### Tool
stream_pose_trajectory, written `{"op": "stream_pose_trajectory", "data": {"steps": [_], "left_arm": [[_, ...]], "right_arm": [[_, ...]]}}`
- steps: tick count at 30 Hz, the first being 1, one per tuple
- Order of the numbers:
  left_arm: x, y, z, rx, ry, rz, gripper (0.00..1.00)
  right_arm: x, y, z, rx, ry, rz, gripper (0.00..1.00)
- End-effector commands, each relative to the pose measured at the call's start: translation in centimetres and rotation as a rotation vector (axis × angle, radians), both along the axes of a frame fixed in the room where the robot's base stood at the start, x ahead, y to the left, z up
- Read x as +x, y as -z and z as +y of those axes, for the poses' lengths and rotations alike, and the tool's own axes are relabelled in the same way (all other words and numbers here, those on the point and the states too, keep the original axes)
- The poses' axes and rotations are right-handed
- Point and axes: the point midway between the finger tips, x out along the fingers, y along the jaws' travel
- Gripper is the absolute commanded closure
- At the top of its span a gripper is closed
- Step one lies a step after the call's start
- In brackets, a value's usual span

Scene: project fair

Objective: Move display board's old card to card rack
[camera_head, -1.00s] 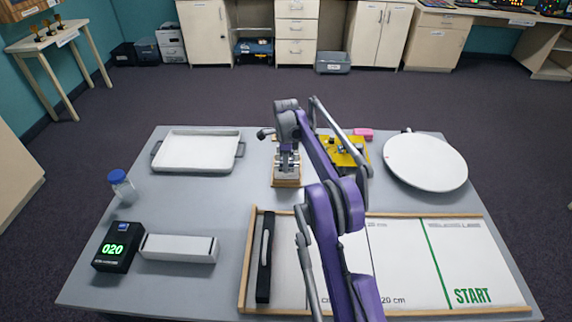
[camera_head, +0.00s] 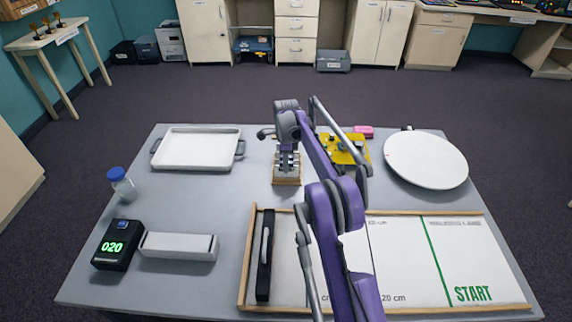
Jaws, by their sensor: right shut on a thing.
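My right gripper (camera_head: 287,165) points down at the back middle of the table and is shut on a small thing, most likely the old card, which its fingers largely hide. Directly below the fingers is a small wooden stand (camera_head: 286,182). I cannot tell whether the held thing touches it, or whether this stand is the card rack or the display board. My right arm crosses the middle of the view and hides part of the table. My left gripper is not in view.
A white tray (camera_head: 157,160), blue-capped jar (camera_head: 120,180), black 020 display (camera_head: 117,244) and white box (camera_head: 178,255) stand left. A yellow board (camera_head: 351,158) and pink block (camera_head: 364,131) lie behind my arm. A round white plate (camera_head: 430,160) and START track (camera_head: 405,260) lie right.

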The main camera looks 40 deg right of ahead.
Motion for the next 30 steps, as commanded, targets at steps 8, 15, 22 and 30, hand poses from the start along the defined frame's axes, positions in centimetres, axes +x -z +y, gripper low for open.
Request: {"op": "stream_pose_trajectory", "data": {"steps": [8, 15, 22, 30], "left_arm": [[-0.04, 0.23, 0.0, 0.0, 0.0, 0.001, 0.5], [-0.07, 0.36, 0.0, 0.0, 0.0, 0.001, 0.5], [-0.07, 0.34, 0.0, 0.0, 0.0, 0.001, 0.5], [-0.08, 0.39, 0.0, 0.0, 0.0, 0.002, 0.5]], "right_arm": [[-0.01, 0.47, 0.0, 0.0, 0.0, 0.0, 1.0], [-0.01, 0.77, -0.01, 0.0, 0.0, 0.0, 1.0], [-0.01, 0.75, -0.01, 0.0, 0.0, 0.0, 1.0], [-0.01, 0.88, -0.01, 0.0, 0.0, 0.0, 1.0]]}}
